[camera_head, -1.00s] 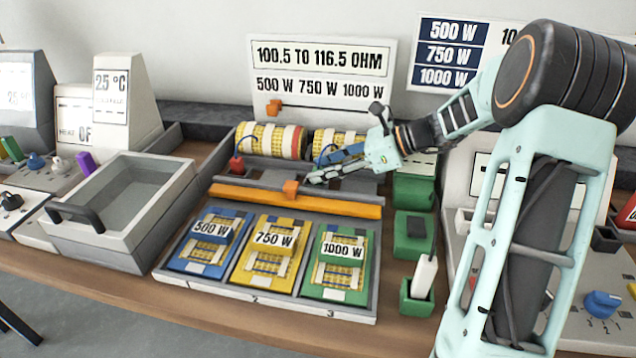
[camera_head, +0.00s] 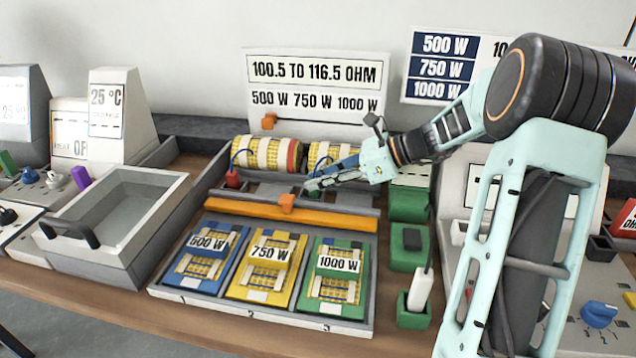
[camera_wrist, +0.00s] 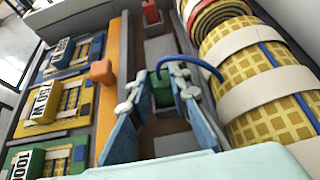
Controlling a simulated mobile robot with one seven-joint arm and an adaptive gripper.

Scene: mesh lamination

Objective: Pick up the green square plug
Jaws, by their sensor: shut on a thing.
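The green square plug (camera_wrist: 161,88) sits between my fingertips in the wrist view, with a blue cable arching from it to the right toward the yellow rolls. My gripper (camera_wrist: 163,84) is shut on the plug, one finger on each side. In the head view my gripper (camera_head: 311,185) is low over the grey channel in front of the rolls.
Yellow rolls (camera_wrist: 262,90) lie close to the right of my gripper in the wrist view. An orange block (camera_wrist: 103,72) on the orange bar stands to the left. A red plug (camera_head: 233,178) stands at the channel's left end. Three wattage cards (camera_head: 268,253) lie in front.

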